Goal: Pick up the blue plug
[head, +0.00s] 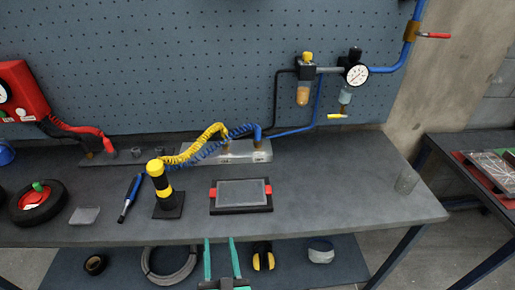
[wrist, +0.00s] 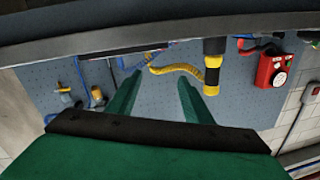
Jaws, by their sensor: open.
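The blue coiled hose (head: 232,134) runs to a blue end piece (head: 258,131) on the grey metal block (head: 230,155) at the back of the bench. This end looks like the blue plug, but it is small. The yellow coiled hose (head: 196,146) overlaps the blue one and reaches the black and yellow post (head: 159,180). In the wrist view, which is upside down, the yellow hose (wrist: 178,68) and post (wrist: 212,68) show clearly. My gripper (head: 219,243) is open and empty at the bench's front edge, well apart from the plug. Its green fingers also show in the wrist view (wrist: 160,78).
A black tray with a grey panel (head: 241,193) and a blue pen-like tool (head: 130,198) lie on the bench. A wheel (head: 38,202) lies at left. A pressure gauge (head: 356,74) hangs on the pegboard. The bench's right part is mostly clear.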

